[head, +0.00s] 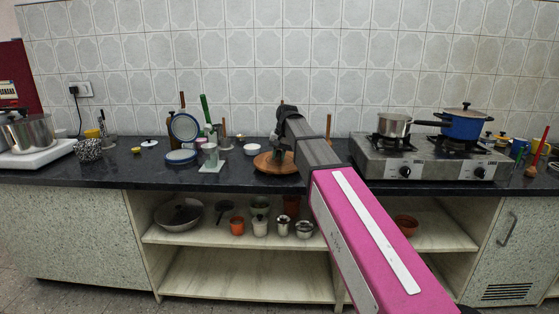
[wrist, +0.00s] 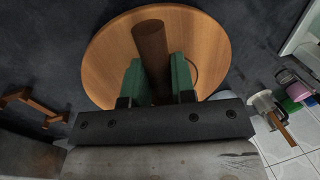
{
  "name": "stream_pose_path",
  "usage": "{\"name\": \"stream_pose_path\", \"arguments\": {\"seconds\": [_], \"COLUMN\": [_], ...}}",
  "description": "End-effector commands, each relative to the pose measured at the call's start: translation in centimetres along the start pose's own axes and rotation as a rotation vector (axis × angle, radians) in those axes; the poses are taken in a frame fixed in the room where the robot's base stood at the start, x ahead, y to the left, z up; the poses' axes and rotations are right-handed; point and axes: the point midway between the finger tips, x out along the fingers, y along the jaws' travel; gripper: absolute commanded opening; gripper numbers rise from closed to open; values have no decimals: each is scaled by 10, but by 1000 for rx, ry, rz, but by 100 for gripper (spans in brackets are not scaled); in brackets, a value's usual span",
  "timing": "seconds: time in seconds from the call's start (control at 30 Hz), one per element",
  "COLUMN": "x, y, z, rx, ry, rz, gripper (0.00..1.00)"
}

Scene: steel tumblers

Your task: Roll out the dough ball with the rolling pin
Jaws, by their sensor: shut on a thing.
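A round wooden board (wrist: 105,60) fills the upper middle of the wrist view; in the head view the board (head: 264,163) sits on the dark counter. My gripper (wrist: 158,78) has green fingers shut on a dark brown rolling pin (wrist: 150,42), one on each side. The pin extends over the board; I cannot tell whether it touches it. A thin curved outline shows on the board right of the fingers, but I cannot make out a dough ball for certain. In the head view my arm hides much of the board's surroundings and the gripper's fingertips.
A gas stove (head: 430,158) with a steel pot (head: 394,124) and a blue pot (head: 462,125) stands to the right. The tiled wall is behind.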

Motion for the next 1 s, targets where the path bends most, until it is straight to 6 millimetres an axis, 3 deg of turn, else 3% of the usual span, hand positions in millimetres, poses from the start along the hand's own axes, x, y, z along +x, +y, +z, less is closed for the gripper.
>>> {"name": "stream_pose_path", "arguments": {"seconds": [0.43,1.0], "x": [0,-3], "y": [-5,9], "z": [0,0], "rx": [1,1], "ry": [-2,-2], "rz": [1,1], "gripper": [0,0]}}
